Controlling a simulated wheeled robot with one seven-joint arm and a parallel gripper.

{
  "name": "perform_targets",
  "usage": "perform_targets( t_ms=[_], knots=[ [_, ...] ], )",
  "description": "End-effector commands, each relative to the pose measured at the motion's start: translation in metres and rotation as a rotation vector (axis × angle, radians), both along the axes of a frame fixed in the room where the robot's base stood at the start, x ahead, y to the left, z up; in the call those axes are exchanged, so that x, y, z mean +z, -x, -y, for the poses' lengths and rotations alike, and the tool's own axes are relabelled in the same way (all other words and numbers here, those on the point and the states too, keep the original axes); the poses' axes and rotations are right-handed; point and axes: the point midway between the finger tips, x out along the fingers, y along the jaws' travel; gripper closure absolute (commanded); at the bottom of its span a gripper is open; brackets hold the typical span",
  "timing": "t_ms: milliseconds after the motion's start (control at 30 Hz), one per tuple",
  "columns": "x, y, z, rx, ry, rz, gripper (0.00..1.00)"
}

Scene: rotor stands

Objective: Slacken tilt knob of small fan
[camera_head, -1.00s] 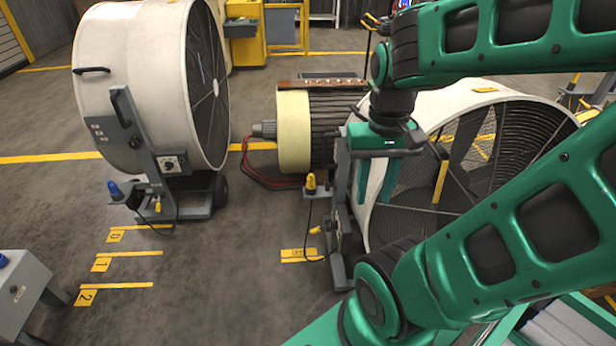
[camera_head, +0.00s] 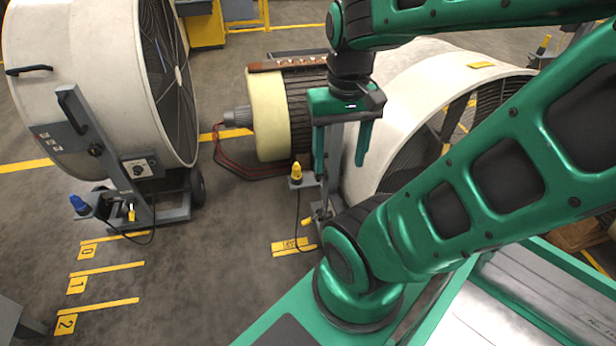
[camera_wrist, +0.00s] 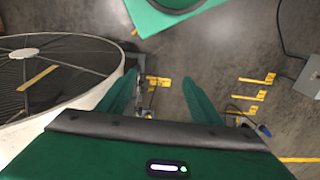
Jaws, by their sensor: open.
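Two white drum fans are in the head view, and I cannot tell for sure which is the small one. The left fan (camera_head: 90,60) stands upright on a grey wheeled stand, with a black knob (camera_head: 95,150) on its side bracket. The right fan (camera_head: 408,75) is partly hidden behind my arm, and its tilt knob cannot be made out. My gripper (camera_head: 340,170) is open and empty, fingers pointing down, in front of the right fan's stand. In the wrist view, nothing is between the fingers (camera_wrist: 160,85); the right fan's grille (camera_wrist: 50,75) is at the left.
A motor (camera_head: 270,115) with red cables lies between the fans. A yellow plug (camera_head: 296,172) and a blue plug (camera_head: 79,204) sit on the stands. Yellow floor marks (camera_head: 107,269) lie at the lower left.

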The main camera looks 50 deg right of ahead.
Motion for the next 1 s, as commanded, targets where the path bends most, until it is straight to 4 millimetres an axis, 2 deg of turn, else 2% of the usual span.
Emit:
perform_targets(
  t_ms=[167,467,767,1000],
  knots=[
    [0.000,-0.021,0.016,-0.089,-0.004,-0.062,0.42],
    [-0.013,-0.078,0.053,-0.345,0.044,-0.228,0.42],
    [-0.044,-0.136,0.088,-0.592,0.179,-0.375,0.42],
    [-0.079,-0.179,0.111,-0.776,0.344,-0.458,0.42]
  ],
)
